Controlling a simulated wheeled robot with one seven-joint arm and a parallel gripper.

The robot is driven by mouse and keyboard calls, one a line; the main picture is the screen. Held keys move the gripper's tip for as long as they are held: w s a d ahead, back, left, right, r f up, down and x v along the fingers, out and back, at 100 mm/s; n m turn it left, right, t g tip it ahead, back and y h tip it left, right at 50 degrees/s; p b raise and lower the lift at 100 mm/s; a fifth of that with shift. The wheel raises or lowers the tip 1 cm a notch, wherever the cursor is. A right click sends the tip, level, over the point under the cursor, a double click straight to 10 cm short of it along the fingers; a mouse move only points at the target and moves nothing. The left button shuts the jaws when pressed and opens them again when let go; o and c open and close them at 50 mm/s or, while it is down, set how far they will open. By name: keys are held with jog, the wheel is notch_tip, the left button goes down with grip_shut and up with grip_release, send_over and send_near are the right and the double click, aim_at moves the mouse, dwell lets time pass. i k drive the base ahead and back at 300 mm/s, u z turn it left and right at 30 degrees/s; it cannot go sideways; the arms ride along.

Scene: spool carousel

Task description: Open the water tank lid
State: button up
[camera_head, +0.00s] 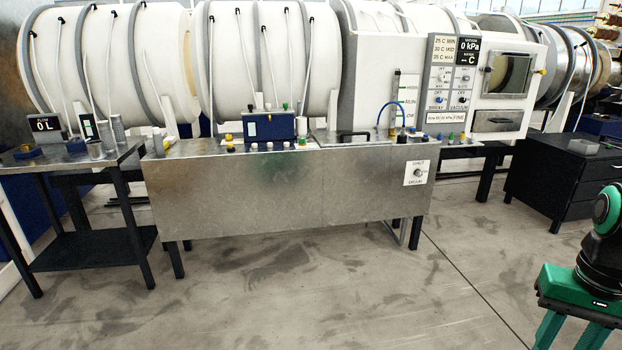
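The water tank (290,195) is a long galvanized metal box on dark legs in the middle of the view. Its metal lid (385,136) lies flat and shut on the right part of the top, with a black bar handle (352,134) near its left front. My gripper (570,338), green with a black wrist, is at the bottom right, low and well away from the tank and the lid. Its two fingers point down and stand apart, with nothing visible between them. The fingertips are cut off by the bottom edge.
A blue box (269,126) and small colored knobs sit left of the lid. A blue hose (391,108) arches behind it. A drain switch (417,173) is on the tank's front. A side table (75,162) stands left, black drawers (560,178) right. The floor in front is clear.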

aim_at(359, 137)
jog(key=i, duration=3.85)
jog(key=u, duration=0.2)
